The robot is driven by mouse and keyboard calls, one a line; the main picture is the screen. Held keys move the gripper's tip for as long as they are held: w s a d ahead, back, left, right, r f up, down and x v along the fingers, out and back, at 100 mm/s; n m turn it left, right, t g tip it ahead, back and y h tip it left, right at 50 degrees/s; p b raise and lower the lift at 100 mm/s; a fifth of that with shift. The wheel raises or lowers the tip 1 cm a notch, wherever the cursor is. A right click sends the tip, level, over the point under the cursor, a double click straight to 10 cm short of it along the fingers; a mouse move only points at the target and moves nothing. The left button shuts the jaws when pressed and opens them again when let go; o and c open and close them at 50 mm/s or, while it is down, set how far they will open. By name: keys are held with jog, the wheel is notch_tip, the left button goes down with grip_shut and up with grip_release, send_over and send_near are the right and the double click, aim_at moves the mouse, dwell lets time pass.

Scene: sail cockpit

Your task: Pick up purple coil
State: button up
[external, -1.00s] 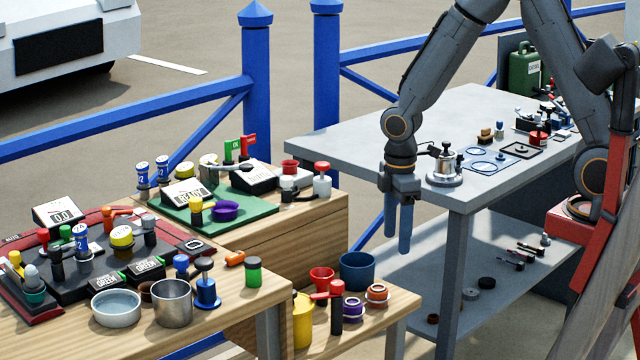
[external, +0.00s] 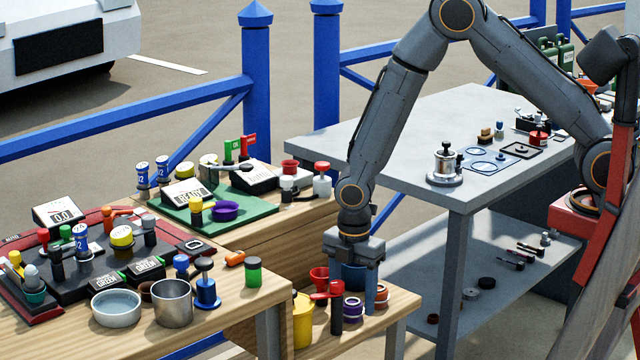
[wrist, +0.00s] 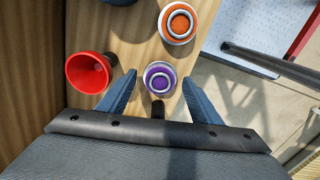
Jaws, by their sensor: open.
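The purple coil (external: 352,307), a purple ring with white bands, stands on the low wooden bench (external: 375,325). In the wrist view the purple coil (wrist: 160,69) lies ahead of my gripper, in line with the gap between its two blue fingers. My gripper (external: 361,283) points down over the bench and is open and empty. In the wrist view my gripper (wrist: 159,76) has one finger on each side of the coil's line. I cannot tell how high the fingertips are above it.
A red funnel-like cup (wrist: 89,73) is close to the left finger. An orange coil (wrist: 178,23) stands beyond the purple one. A yellow container (external: 302,320) and a red-topped dark post (external: 336,305) are on the bench. A grey table (external: 470,180) stands to the right.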

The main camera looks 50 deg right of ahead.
jog(key=shift+f, duration=0.95)
jog(key=c, duration=1.1)
jog(key=shift+o, duration=0.2)
jog(key=shift+r, duration=0.15)
